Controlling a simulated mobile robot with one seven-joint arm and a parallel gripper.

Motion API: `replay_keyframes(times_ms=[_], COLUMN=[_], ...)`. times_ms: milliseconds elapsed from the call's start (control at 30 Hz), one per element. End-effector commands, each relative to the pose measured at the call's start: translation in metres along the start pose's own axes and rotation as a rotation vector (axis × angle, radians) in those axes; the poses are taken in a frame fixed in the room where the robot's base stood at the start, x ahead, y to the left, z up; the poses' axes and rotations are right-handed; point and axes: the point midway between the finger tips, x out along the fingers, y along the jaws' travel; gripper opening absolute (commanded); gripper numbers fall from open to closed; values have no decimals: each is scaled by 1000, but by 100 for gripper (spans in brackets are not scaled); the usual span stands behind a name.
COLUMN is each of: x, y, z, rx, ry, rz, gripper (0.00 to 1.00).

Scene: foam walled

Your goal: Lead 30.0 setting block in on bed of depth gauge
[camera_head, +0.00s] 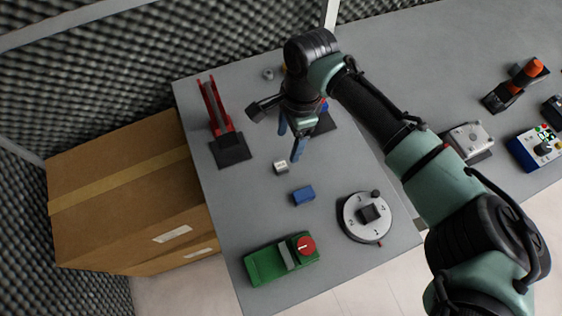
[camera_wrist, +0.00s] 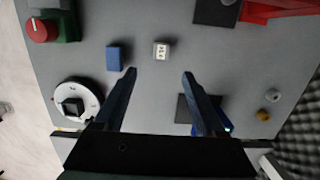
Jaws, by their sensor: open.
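A small light grey block with dark marks on its top (camera_head: 281,167) lies on the grey table; its marking is too small to read. It also shows in the wrist view (camera_wrist: 161,50), ahead of and between my fingertips, apart from them. My gripper (camera_head: 291,143) is open and empty above the table, fingers pointing down. A red upright stand (camera_head: 214,104) rises by a dark square plate (camera_head: 231,150) at the left. Another dark plate (camera_head: 326,122) with a blue part is partly hidden behind my gripper. I cannot tell which of the two is the depth gauge.
A blue block (camera_head: 303,196) lies near the grey block. A round white numbered dial (camera_head: 367,217) and a green box with a red knob (camera_head: 281,259) stand nearer the front. Small round pieces (camera_wrist: 268,105) lie beyond the dark plate. A cardboard box (camera_head: 125,190) is left of the table.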

Motion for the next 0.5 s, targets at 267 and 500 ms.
replay_keyframes(times_ms=[267, 500], x=[47, 65], y=[-1, -1], z=[1, 2], rx=[-4, -7], ry=[0, 2], rz=[-2, -2], gripper=[72, 72])
